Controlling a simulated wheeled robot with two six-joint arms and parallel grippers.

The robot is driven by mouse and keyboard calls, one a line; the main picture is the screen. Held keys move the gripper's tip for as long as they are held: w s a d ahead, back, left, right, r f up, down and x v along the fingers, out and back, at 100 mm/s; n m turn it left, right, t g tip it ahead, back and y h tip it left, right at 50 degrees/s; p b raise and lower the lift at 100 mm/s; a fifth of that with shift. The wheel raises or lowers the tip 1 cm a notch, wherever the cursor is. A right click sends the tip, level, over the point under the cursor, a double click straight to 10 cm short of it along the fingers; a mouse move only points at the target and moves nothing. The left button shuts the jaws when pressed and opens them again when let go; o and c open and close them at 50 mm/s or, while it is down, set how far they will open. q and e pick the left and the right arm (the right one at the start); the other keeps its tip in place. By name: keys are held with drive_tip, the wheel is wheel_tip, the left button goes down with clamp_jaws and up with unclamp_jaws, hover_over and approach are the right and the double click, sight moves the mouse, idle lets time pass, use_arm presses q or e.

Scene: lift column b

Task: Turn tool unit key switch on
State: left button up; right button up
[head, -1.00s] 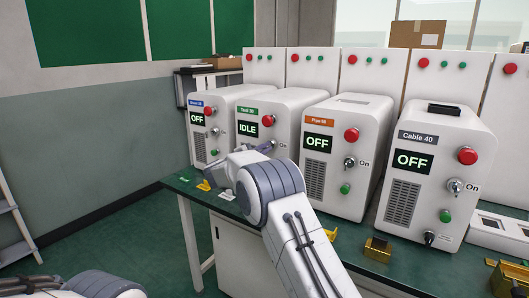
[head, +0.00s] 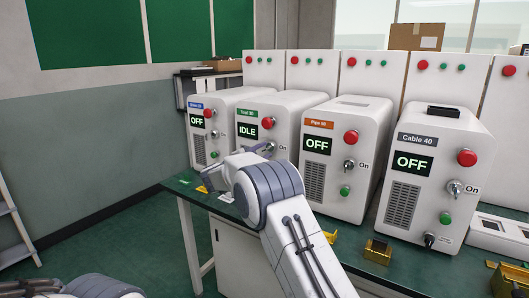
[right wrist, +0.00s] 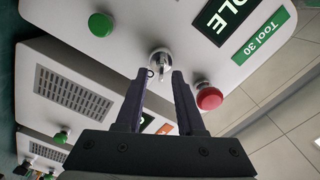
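The tool unit (head: 285,105) is a white box with a green "Tool 30" label, a red button and a display reading IDLE. In the right wrist view its face (right wrist: 175,20) is seen turned, with the key switch (right wrist: 160,60) in the middle, between a green button and the red one. My right gripper (right wrist: 160,77) is open, its two dark fingers apart and pointing at the key switch, with the key just beyond the gap. In the head view my right gripper (head: 264,149) is in front of the tool unit and hides most of its switch. My left gripper is out of frame.
To the left stands another unit (head: 222,99) reading OFF. To the right stand the Pipe unit (head: 335,115) and the Cable 40 unit (head: 455,130), both OFF. Small yellow fixtures (head: 378,251) sit along the front of the green bench. More white cabinets line the back.

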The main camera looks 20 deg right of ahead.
drive_tip(key=v, duration=0.9)
drive_tip(key=shift+s+a, duration=0.2)
drive_tip(key=shift+a, duration=0.05)
